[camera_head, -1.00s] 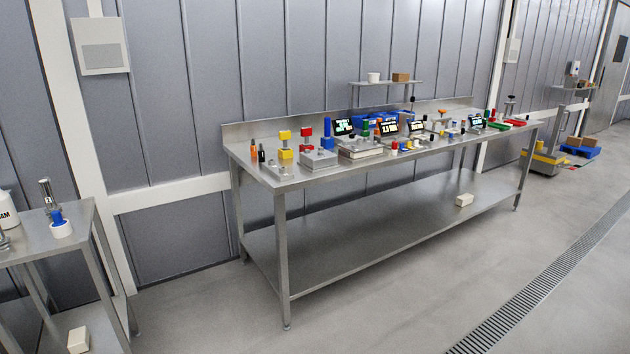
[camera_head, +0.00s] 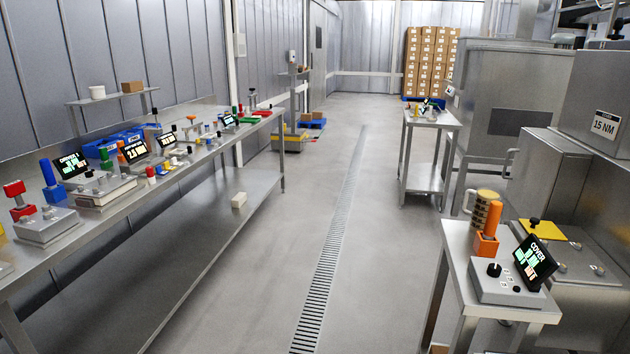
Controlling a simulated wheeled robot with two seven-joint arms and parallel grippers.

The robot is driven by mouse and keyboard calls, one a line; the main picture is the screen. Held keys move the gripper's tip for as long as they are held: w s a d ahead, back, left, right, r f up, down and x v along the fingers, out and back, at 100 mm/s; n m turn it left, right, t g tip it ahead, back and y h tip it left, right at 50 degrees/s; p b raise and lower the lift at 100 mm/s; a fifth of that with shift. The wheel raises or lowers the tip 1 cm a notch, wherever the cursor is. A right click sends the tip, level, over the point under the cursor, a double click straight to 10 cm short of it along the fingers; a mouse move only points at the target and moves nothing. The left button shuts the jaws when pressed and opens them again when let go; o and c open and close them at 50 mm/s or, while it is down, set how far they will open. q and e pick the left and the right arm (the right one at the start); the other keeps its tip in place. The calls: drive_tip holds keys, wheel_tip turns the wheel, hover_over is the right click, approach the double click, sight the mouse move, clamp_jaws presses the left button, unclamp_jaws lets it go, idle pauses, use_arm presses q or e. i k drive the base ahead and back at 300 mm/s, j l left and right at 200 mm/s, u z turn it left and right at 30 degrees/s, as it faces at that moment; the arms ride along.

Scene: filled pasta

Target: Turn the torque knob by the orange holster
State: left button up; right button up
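An orange holster (camera_head: 486,244) with an orange-handled tool (camera_head: 492,217) in it stands on a small steel table at the right. In front of it is a grey box with a round black knob (camera_head: 494,270) on its top, with small labels around it. A tilted black display (camera_head: 534,262) reading "COVER" stands at the box's right side. This knob is the one nearest the orange holster. Which way its pointer faces is too small to tell. Neither of my grippers shows in this view.
The small table (camera_head: 456,243) stands at the right beside grey machines; a sign (camera_head: 605,125) reads "15 NM". A long steel workbench (camera_head: 110,212) with several devices runs along the left. The floor between (camera_head: 270,270), with a drain grate (camera_head: 335,255), is clear.

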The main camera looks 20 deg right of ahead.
sight(494, 270)
drive_tip(key=i+z, duration=0.2)
drive_tip(key=z, duration=0.25)
drive_tip(key=i+j+z, duration=0.1)
drive_tip(key=z, duration=0.35)
drive_tip(key=i+j+z, duration=0.2)
drive_tip(key=z, duration=0.25)
drive_tip(key=i+j+z, duration=0.25)
drive_tip(key=z, duration=0.25)
drive_tip(key=i+j+z, duration=0.1)
drive_tip(key=j+z, duration=0.15)
drive_tip(key=z, duration=0.2)
drive_tip(key=i+j+z, duration=0.15)
drive_tip(key=j+z, duration=0.1)
drive_tip(key=j, duration=0.2)
drive_tip(key=i, duration=0.05)
